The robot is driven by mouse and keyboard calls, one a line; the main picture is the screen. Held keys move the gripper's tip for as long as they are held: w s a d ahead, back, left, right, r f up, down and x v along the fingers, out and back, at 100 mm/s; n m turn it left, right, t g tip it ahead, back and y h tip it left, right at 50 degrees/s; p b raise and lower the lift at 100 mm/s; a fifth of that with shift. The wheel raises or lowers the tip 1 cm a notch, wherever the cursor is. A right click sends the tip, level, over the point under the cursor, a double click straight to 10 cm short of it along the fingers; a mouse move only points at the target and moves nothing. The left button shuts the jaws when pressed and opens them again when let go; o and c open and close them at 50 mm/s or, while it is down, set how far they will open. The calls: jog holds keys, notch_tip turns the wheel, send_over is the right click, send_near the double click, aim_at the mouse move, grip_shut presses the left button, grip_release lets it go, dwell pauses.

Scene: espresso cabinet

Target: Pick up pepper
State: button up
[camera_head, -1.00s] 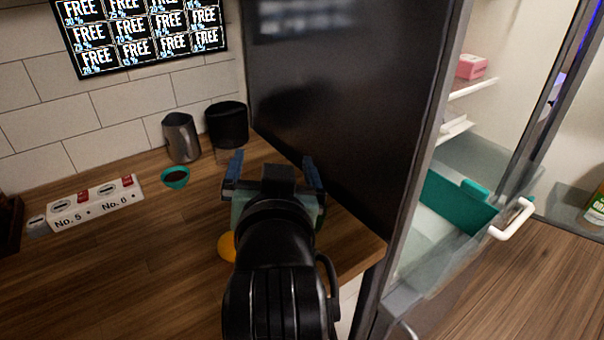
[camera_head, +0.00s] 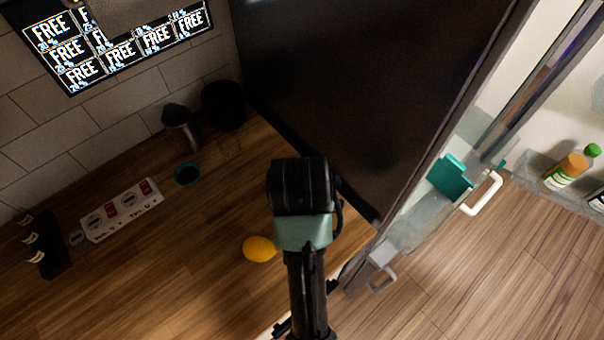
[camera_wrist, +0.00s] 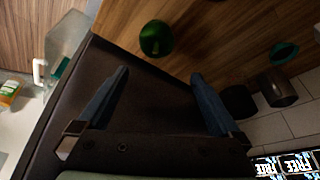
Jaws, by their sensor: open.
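A dark green, rounded, glossy pepper (camera_wrist: 156,38) shows in the wrist view on the wooden counter, close to the edge of a large dark panel. It is not visible in the head view. My gripper (camera_wrist: 158,76) is open and empty in the wrist view, with its two blue fingers spread wide apart. The pepper appears beyond the fingertips, roughly in line with the gap between them, and no finger touches it. In the head view my arm covers part of the counter beside the panel, and the fingers are hidden.
The tall dark panel (camera_head: 350,90) stands close to my arm. A yellow fruit (camera_head: 259,249) lies left of my arm. A teal cup (camera_head: 187,175), a metal pitcher (camera_head: 181,126), a black container (camera_head: 223,105) and a labelled switch strip (camera_head: 122,210) are farther left. The counter's front left is clear.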

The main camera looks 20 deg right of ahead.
jog(key=x, duration=0.4)
jog(key=p+x, duration=0.1)
jog(key=x, duration=0.3)
jog(key=s+p+x, duration=0.1)
jog(key=x, duration=0.3)
jog(key=shift+d+f, duration=0.2)
jog(key=shift+d, duration=0.1)
jog(key=shift+w, duration=0.1)
jog(key=c, duration=1.2)
